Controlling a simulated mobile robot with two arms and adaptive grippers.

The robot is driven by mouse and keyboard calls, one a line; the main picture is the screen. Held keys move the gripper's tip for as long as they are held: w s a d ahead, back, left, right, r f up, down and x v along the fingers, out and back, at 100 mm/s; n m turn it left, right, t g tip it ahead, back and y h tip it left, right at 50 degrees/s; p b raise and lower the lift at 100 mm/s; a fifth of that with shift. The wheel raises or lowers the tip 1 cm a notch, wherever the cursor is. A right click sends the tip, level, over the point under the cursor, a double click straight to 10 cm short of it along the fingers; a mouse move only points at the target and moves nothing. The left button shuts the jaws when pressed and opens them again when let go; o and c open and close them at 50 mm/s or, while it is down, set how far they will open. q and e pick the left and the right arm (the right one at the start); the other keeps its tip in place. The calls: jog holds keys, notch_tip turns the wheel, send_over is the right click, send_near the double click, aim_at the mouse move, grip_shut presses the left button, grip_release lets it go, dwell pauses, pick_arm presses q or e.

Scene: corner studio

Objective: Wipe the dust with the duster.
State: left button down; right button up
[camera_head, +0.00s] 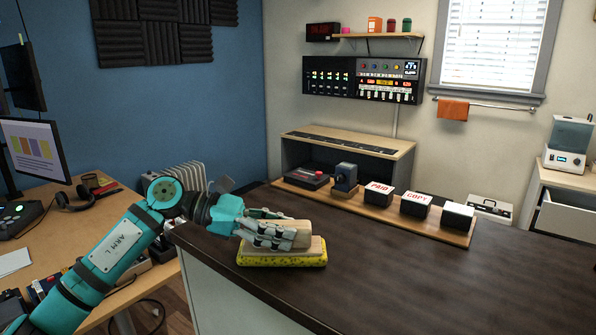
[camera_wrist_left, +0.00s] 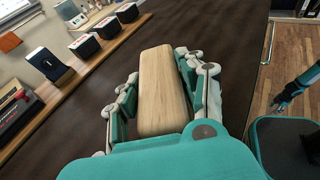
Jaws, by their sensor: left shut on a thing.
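My left gripper (camera_head: 268,234) is shut on the wooden handle of the duster. The duster (camera_head: 283,259) has a light wood block on top and a yellow, speckled pad below. It sits low over the dark counter (camera_head: 400,265), near its left edge, and seems to rest on it. In the left wrist view the wooden handle (camera_wrist_left: 162,90) lies between the gripper's fingers (camera_wrist_left: 160,95). I cannot make out any dust on the counter. My right gripper (camera_wrist_left: 285,95) shows only partly at the right edge of the left wrist view, above the floor.
A wooden board (camera_head: 445,229) with several stamp-like blocks, labelled PAID (camera_head: 379,193) and COPY (camera_head: 415,204), stands along the counter's back. A grey-and-wood shelf unit (camera_head: 350,150) stands behind. The counter's middle and front right are clear. A desk (camera_head: 125,215) is at left.

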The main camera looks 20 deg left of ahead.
pick_arm(q)
jog(key=shift+w+a+r+p, duration=0.15)
jog(key=shift+a+r+p, duration=0.15)
jog(key=shift+a+r, duration=0.2)
jog(key=shift+w+a+r+p, duration=0.15)
jog(key=shift+a+r+p, duration=0.1)
jog(key=shift+a+r, duration=0.25)
jog(key=r, duration=0.1)
jog(key=d+r+p, duration=0.1)
jog(key=r, duration=0.1)
jog(key=shift+s+d+r, duration=0.1)
jog(key=shift+s+d, duration=0.05)
jog(key=shift+s, duration=0.05)
jog(key=shift+a+r+p, duration=0.2)
jog(key=shift+r+p, duration=0.35)
jog(key=shift+r, duration=0.15)
jog(key=shift+w+r, duration=0.1)
jog(key=shift+r, duration=0.3)
jog(key=shift+d+r+p, duration=0.1)
jog(key=shift+r+p, duration=0.2)
pick_arm(e)
jog(key=r, duration=0.1)
jog(key=w+r, duration=0.1)
jog(key=r, duration=0.1)
jog(key=shift+w+a+r, duration=0.2)
jog(key=shift+a+r, duration=0.15)
jog(key=shift+a, duration=0.05)
jog(key=shift+d, duration=0.45)
